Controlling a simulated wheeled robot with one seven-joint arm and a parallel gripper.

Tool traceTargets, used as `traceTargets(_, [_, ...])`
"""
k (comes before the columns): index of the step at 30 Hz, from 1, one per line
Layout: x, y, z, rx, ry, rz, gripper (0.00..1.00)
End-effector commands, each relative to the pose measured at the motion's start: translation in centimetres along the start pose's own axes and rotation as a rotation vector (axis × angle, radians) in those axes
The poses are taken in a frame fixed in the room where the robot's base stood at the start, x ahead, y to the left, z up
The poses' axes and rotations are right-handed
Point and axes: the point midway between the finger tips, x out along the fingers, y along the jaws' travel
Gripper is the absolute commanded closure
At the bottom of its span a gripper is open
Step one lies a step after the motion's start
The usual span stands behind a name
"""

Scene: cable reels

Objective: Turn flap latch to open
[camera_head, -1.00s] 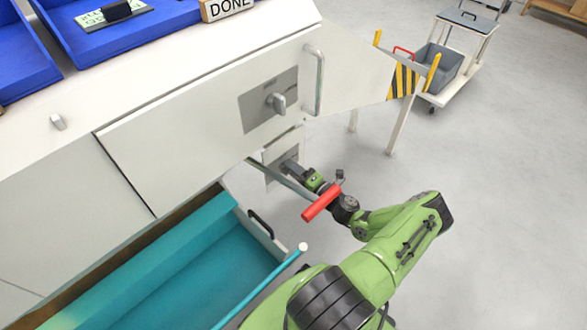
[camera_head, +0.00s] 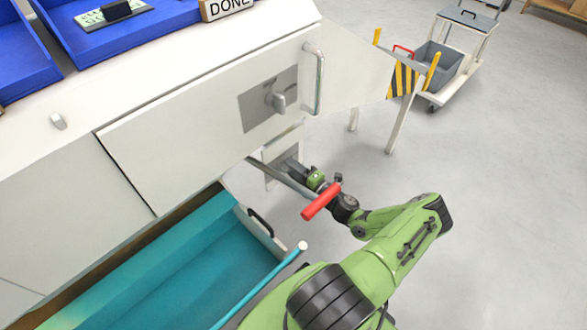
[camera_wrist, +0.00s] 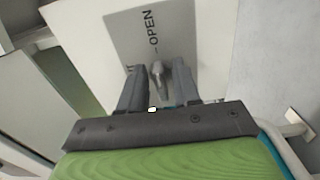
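In the wrist view, a light plate (camera_wrist: 120,40) marked OPEN carries a small grey latch knob (camera_wrist: 157,72). My gripper (camera_wrist: 158,68) has its two dark fingers on either side of the knob, with gaps showing between. Whether a finger touches it is unclear. In the head view, my gripper (camera_head: 289,165) is at a small lower panel (camera_head: 284,150) under the cabinet's corner, and its fingertips are hard to make out. Above it, the large white flap (camera_head: 190,135) has a grey plate with another turn knob (camera_head: 277,101) and a bar handle (camera_head: 319,80).
An open teal-lined drawer (camera_head: 190,270) lies below the flap, left of my arm. A red cylinder (camera_head: 321,202) shows by my wrist. Blue trays (camera_head: 120,35) and a DONE block (camera_head: 227,9) are on top. A cart with a grey bin (camera_head: 437,65) stands behind. Floor at right is clear.

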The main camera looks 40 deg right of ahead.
Motion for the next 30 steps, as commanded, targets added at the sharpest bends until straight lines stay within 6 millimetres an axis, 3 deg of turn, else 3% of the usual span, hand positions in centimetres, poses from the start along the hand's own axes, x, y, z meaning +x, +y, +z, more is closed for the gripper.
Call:
traceTargets(11, [-0.6,0.0,0.1,0.000,-0.001,-0.001,0.62])
traceTargets(14, [-2.4,0.1,0.1,0.001,-0.005,-0.003,0.62])
traceTargets(24, [-11.9,0.1,0.1,-0.001,-0.006,-0.003,0.62])
traceTargets(30, [-15.3,0.0,0.1,-0.001,-0.004,-0.002,0.62])
